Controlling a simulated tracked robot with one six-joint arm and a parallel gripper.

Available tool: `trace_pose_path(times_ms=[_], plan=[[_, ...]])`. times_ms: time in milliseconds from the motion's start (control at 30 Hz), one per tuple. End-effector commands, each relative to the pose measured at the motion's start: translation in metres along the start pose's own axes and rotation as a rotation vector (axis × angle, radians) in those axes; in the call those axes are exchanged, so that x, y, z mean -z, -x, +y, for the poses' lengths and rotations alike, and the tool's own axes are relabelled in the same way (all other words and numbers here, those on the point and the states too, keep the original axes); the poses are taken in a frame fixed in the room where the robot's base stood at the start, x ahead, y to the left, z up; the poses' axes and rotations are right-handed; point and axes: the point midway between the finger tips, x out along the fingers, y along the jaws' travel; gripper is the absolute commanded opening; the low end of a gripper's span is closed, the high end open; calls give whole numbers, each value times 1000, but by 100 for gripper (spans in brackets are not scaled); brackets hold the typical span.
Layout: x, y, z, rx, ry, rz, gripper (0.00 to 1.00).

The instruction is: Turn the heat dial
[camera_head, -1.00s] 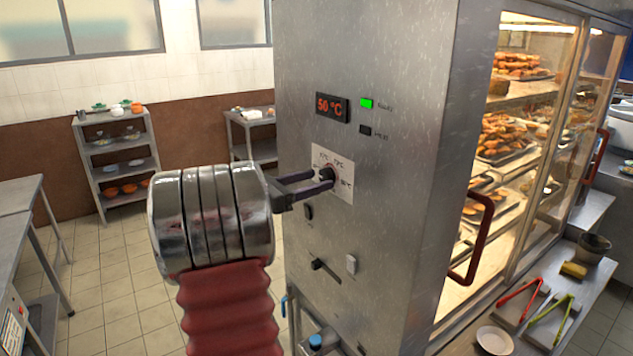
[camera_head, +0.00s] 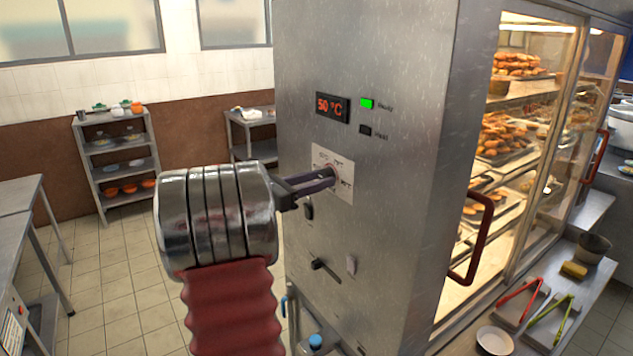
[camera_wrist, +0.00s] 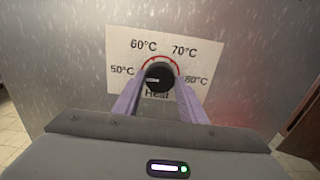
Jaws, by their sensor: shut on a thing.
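The heat dial (camera_wrist: 159,78) is a round black knob on a white label (camera_wrist: 120,45) marked 50, 60, 70 and 80 °C. In the wrist view its pale pointer line lies near level, toward the left, around the 50 °C side. My gripper (camera_wrist: 160,88) has its two purple fingers shut on the dial's two sides. In the head view my gripper (camera_head: 331,176) reaches the label from the left, and its fingers hide most of the dial. The red display (camera_head: 332,107) above reads 50 °C.
A green lamp (camera_head: 367,104) is lit beside the display, with a dark one below. A switch (camera_head: 308,211) and a black lever (camera_head: 326,269) sit below the label. A red door handle (camera_head: 471,240) juts out at the cabinet's right. Open floor lies left.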

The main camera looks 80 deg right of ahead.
Motion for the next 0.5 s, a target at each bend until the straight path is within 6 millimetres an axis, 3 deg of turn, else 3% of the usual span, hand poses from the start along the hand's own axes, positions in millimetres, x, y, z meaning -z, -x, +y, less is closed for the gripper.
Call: trace_pose_path(times_ms=[67,500], plan=[[-1,7,-4,-5,0,0,15],[-1,-1,1,-2,-74,-1,15]])
